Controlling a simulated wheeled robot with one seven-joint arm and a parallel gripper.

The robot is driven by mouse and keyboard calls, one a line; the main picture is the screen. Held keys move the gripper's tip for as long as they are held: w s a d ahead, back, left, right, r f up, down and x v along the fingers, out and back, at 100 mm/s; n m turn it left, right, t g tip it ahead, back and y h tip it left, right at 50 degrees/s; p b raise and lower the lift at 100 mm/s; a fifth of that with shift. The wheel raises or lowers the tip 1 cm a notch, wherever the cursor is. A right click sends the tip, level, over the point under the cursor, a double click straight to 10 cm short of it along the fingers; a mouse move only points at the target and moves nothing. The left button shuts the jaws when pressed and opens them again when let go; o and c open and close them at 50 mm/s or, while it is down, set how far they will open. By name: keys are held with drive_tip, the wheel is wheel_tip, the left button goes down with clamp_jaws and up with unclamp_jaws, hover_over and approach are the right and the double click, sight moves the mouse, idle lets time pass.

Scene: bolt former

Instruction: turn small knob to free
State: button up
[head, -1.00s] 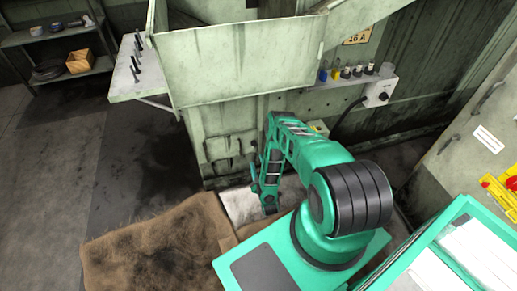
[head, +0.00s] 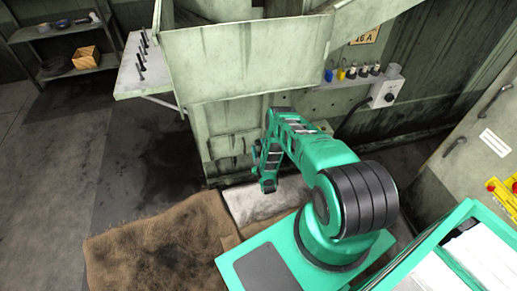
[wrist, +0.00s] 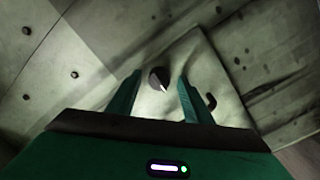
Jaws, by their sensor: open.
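In the wrist view a small dark round knob (wrist: 157,79) with a white pointer mark sits on a pale, worn plate (wrist: 205,67). The pointer slants down to the right. My gripper (wrist: 159,82) is open, with one green finger on each side of the knob in the picture. I see no contact, and I cannot tell how far the fingertips are from the plate. In the head view my gripper (head: 268,186) hangs low in front of the machine's lower front. The small knob is not visible in the head view.
A small dark hook-like part (wrist: 210,102) is right of the knob. In the head view a control box (head: 389,92) with another dark knob is on the machine's right. Brown sacking (head: 160,245) lies on the floor at left. The machine's sloping hopper (head: 250,62) overhangs the arm.

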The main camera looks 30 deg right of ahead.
drive_tip(key=c, duration=1.1)
drive_tip(key=shift+o, duration=0.2)
drive_tip(key=shift+s+d+m+y, duration=0.1)
drive_tip(key=shift+m+y, duration=0.35)
drive_tip(key=shift+m, duration=3.75)
drive_tip(key=shift+s+d+m+y, duration=0.1)
drive_tip(key=shift+m+y, duration=0.35)
drive_tip(key=shift+m, duration=3.75)
